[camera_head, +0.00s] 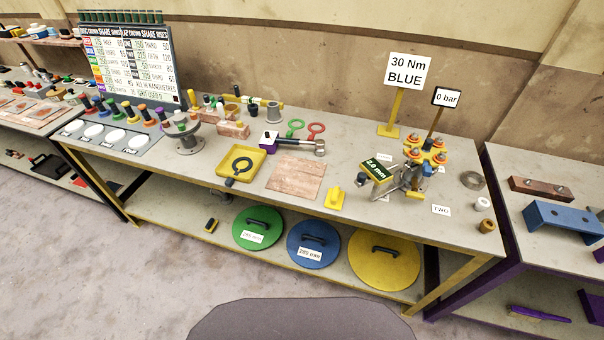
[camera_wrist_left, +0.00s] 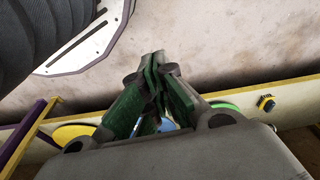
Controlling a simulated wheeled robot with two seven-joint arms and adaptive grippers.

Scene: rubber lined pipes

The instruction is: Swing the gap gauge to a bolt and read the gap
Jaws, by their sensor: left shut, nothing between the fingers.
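The gap gauge (camera_head: 378,171) is a dark display reading 2.0 mm with a yellow edge, at the left side of a flange assembly on the right part of the middle bench. The flange assembly has a yellow star-shaped top (camera_head: 426,150) with several orange bolt caps around it. Grey metal parts show below and beside the gauge; which bolt it faces I cannot tell. My left gripper (camera_wrist_left: 155,66) shows only in the left wrist view, with green-lined fingers shut and empty, apart from the bench things. My right gripper is in neither view.
A "30 Nm BLUE" sign (camera_head: 407,71) and a "0 bar" sign (camera_head: 446,97) stand behind the flange. A yellow block (camera_head: 336,199), hammer (camera_head: 305,146) and yellow tray (camera_head: 241,163) lie to its left.

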